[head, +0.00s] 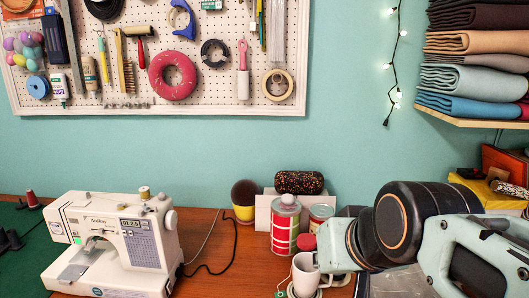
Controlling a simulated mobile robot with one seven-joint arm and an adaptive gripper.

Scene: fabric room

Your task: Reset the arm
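My arm (400,225) fills the lower right of the head view, with pale green and black links folded close to the camera. My gripper is not clearly visible; its fingers do not show. A white mug (305,274) stands on the wooden table just left of the arm, and the arm covers part of the area behind it. I cannot tell whether the arm touches anything.
A sewing machine (115,245) stands at the left of the table (235,270). Folded fabrics (470,75) sit on a shelf (470,121) above the arm.

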